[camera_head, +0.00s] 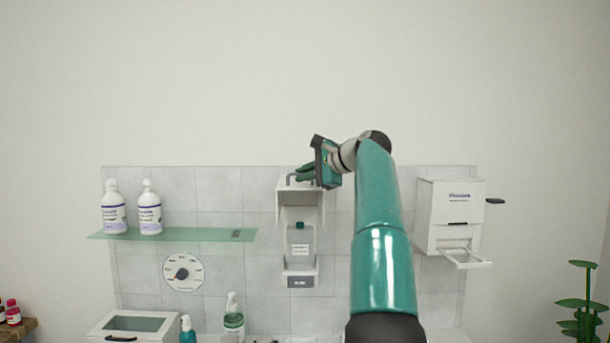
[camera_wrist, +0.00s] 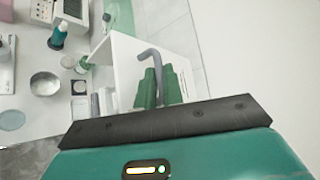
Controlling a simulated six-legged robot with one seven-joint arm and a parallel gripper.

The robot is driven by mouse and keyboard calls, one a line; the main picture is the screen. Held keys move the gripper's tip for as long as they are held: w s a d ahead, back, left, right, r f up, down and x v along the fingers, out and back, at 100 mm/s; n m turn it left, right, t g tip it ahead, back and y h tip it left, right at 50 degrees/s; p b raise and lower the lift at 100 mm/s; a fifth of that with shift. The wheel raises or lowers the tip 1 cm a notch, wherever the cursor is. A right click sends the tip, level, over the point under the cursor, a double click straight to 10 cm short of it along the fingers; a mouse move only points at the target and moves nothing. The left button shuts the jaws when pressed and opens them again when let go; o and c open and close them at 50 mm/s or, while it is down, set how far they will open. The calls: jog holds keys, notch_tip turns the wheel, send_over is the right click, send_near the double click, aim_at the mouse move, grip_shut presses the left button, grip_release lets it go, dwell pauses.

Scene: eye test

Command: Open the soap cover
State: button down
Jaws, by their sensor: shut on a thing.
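The white soap dispenser (camera_head: 281,250) is mounted on the tiled wall. Its white cover (camera_head: 284,205) is at the top and appears raised, with the clear soap bottle (camera_head: 300,250) showing below it. A grey bent handle (camera_head: 291,179) is on the cover; it also shows in the wrist view (camera_wrist: 150,56). My gripper (camera_head: 306,173) is at the top of the cover. In the wrist view, the green fingers of my gripper (camera_wrist: 159,88) are closed around the handle. The exact contact is partly hidden by the fingers and my gripper body.
A glass shelf (camera_head: 190,234) with two white pump bottles is on the left, above a round dial (camera_head: 183,272). A white wall dispenser (camera_head: 450,215) is to the right of my arm. Below stand a lidded white box (camera_head: 105,324) and bottles. The wall above is clear.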

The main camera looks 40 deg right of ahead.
jog(key=shift+r, duration=0.35)
jog(key=c, duration=1.5)
grip_release()
jog(key=shift+w+f, duration=0.1)
jog(key=v, duration=1.4)
jog(key=shift+a, duration=0.1)
